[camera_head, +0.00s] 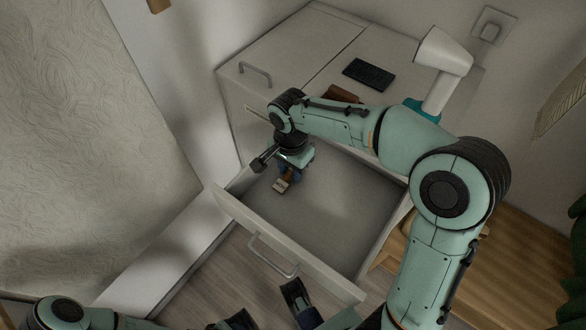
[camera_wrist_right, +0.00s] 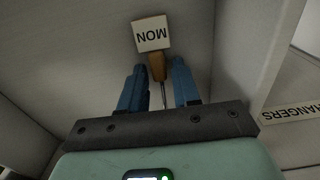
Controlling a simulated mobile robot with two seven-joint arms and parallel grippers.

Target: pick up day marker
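The day marker (camera_head: 281,186) lies inside the pulled-out drawer, near its left side. In the right wrist view the day marker (camera_wrist_right: 152,36) shows a pale face reading MON, upside down, with a brown wooden part below it. My right gripper (camera_head: 287,176) reaches down into the drawer at the marker. In the wrist view my right gripper (camera_wrist_right: 156,72) has its blue fingers apart, with the wooden part between the tips and a gap on each side. My left gripper (camera_head: 270,306) is at the bottom edge, its dark fingers apart and empty.
The open drawer (camera_head: 330,267) has a handle in front and looks otherwise empty. On the cabinet top (camera_head: 300,42) are a black keyboard-like object (camera_head: 368,74), a brown item (camera_head: 340,93) and a white lamp-like object (camera_head: 444,53). A wooden surface (camera_head: 530,260) stands at right.

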